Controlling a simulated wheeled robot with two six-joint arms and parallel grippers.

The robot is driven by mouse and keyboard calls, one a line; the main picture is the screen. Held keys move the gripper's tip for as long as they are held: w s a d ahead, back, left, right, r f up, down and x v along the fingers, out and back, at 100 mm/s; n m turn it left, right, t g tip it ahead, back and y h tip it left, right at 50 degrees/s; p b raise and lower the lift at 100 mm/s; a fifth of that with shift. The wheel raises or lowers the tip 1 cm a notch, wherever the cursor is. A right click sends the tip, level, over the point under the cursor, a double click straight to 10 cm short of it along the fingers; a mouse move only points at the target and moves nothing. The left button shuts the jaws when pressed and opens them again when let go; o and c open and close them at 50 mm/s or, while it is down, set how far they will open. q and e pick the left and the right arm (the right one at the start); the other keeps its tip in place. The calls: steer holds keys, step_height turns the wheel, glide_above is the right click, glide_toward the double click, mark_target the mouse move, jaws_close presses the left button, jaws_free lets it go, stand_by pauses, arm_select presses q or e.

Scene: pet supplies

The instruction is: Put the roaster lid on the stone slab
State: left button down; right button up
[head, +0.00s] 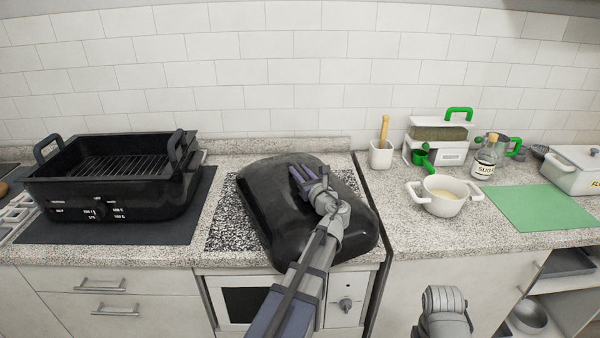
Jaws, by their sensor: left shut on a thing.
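The roaster lid (275,230) is a large glossy black dome at the centre of the head view. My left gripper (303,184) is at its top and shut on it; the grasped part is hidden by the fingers. The lid is over the dark speckled stone slab (224,222), turned at an angle to it, and covers most of it. The slab shows at the left and at the upper right of the lid. I cannot tell whether the lid touches the slab. Part of my right arm shows at the bottom right, without its fingers.
The black roaster base (120,203) with its rack stands on a dark mat (60,231) at the left. A white pot (443,205), a sugar bottle (485,160) and a green mat (530,222) are on the right counter. A tiled wall is behind.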

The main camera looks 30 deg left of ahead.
arm_select(q)
steer(key=c, duration=0.6)
jaws_free()
steer(key=shift+r, duration=0.1)
steer(key=v, duration=1.2)
